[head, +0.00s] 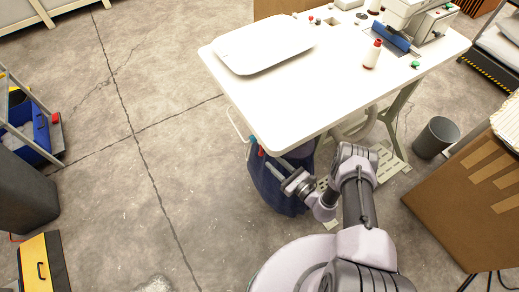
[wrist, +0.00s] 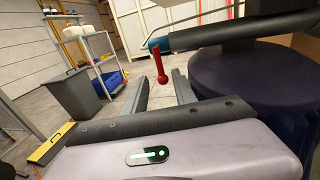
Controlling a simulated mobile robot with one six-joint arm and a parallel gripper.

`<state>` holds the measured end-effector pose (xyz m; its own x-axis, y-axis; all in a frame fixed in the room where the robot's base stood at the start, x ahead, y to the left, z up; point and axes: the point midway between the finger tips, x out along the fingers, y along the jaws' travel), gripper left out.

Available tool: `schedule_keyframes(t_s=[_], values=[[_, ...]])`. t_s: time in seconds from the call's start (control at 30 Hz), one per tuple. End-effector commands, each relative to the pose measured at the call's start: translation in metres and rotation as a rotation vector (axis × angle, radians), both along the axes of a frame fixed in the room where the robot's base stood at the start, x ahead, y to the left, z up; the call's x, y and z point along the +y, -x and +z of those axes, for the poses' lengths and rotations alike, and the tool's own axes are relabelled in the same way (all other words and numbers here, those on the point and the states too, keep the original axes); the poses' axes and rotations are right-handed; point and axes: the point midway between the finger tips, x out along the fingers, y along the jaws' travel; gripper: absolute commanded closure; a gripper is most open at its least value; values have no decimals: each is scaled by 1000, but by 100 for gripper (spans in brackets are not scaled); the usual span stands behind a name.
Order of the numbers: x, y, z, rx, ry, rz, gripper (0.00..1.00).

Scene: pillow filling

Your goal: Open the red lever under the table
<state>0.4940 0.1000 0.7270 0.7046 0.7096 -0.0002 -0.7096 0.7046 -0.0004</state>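The red lever (wrist: 160,66) hangs from a teal fitting under the table edge in the wrist view. A small part of the red lever (head: 261,152) also shows at the table's near edge in the head view. My gripper (wrist: 158,85) is open, with its two dark fingers apart. The lever's lower end appears between the fingertips in the picture; I cannot tell the depth or whether they touch. In the head view my gripper (head: 284,174) is beside the near edge of the white table (head: 300,108), by a dark blue bag or bin (head: 275,192).
On the table stand a sewing machine (head: 408,12), a red-capped bottle (head: 373,54) and a white pillow (head: 262,45). A grey bin (head: 436,137) and a large cardboard box (head: 468,200) are at the right.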

Motion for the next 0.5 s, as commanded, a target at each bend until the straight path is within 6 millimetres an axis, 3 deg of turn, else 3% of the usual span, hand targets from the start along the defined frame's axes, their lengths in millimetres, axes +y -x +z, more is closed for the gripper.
schedule_keyframes(t_s=[0.2, 0.5], values=[[41, -39, -2, -2, 2, 4, 67], [60, -59, 0, 1, 1, 1, 67]])
